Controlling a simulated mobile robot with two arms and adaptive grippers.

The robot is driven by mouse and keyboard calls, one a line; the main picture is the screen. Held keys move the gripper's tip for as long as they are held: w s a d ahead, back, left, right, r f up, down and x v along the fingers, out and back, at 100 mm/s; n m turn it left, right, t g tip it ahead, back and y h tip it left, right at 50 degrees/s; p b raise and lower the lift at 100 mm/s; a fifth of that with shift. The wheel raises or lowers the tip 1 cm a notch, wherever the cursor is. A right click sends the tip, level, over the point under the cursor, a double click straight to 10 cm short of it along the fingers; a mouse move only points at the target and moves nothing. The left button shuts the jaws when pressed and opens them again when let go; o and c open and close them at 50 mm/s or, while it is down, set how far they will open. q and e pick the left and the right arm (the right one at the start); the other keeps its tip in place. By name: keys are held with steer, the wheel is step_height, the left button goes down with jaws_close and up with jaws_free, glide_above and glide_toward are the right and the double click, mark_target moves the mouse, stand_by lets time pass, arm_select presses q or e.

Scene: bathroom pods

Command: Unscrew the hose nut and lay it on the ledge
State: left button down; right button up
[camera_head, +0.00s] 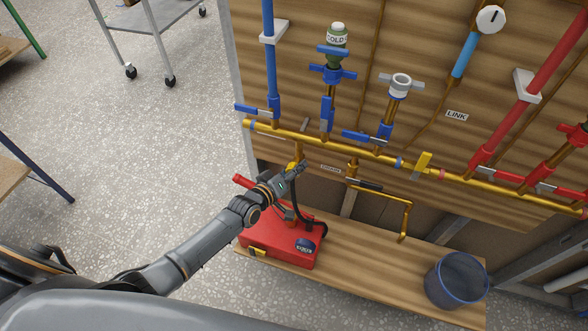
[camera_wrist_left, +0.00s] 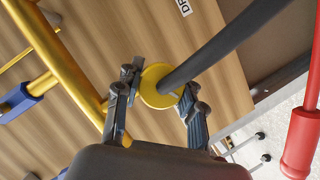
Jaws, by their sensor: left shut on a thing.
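In the left wrist view the hose nut (camera_wrist_left: 152,92) is a round yellow disc with the black hose (camera_wrist_left: 225,45) coming out of its middle. My left gripper (camera_wrist_left: 157,98) is shut with a finger on either side of the nut. In the head view my left gripper (camera_head: 298,172) is just below the brass pipe, under a yellow fitting (camera_head: 296,158), and hides most of the nut. I cannot tell whether the nut still sits on a thread. The wooden ledge (camera_head: 375,282) runs below the panel. My right gripper is not in view.
A red pump box (camera_head: 275,247) stands on the ledge's left end, its hose rising towards my gripper. A dark bucket (camera_head: 457,280) stands at the right end. The ledge between them is bare. A bent brass drain pipe (camera_head: 408,215) hangs above it.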

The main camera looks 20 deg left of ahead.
arm_select(q)
steer(key=shift+d+r, duration=0.1)
steer(key=shift+r, duration=0.05)
steer(key=shift+n+t+h+b, duration=0.3)
steer(key=shift+n+h+b, duration=0.35)
steer(key=shift+b, duration=1.25)
steer(key=shift+n+b, duration=0.45)
steer(key=shift+b, duration=0.15)
